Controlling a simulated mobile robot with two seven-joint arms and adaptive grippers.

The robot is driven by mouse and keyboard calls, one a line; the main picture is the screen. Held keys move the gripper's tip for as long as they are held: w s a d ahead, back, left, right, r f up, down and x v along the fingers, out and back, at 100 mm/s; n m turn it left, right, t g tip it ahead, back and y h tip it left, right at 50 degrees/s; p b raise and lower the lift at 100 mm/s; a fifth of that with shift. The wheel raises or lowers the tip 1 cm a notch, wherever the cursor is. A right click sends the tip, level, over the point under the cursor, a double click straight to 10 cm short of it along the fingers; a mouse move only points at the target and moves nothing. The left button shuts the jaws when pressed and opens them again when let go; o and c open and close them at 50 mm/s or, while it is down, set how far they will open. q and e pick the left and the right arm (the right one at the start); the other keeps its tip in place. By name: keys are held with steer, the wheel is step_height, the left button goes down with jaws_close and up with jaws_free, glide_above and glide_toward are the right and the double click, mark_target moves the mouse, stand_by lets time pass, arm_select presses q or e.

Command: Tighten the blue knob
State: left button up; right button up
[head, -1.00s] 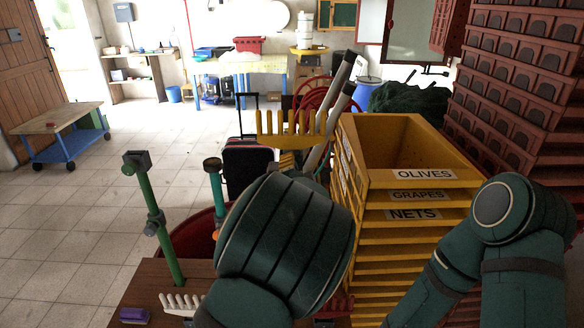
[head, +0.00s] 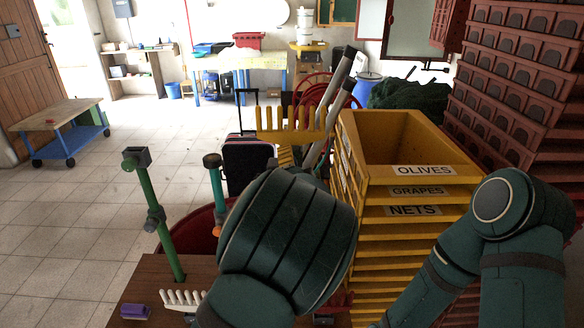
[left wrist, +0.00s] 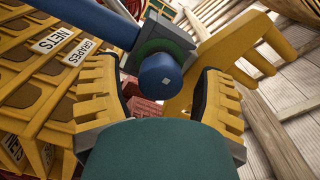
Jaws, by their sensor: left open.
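The blue knob (left wrist: 158,76) shows in the left wrist view, on a dark grey clamp with a green ring (left wrist: 160,48) at the end of a blue tube (left wrist: 105,15). The open jaws of my left gripper (left wrist: 160,88) stand on either side of the knob, with a visible gap on both sides. The black finger pads do not appear to touch it. In the head view my dark green arm hides the left gripper, and I cannot make out the blue knob there. My right arm is at the right; its gripper is not in view.
Yellow crates (head: 354,200) labelled OLIVES, GRAPES and NETS are stacked right of my left arm. A yellow rake head (head: 292,128) stands behind it. A green post (head: 165,240) and a teal post (head: 217,188) rise at left, near a purple block (head: 135,312). Red crates tower at right.

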arm_select(q)
steer(key=s, duration=1.2)
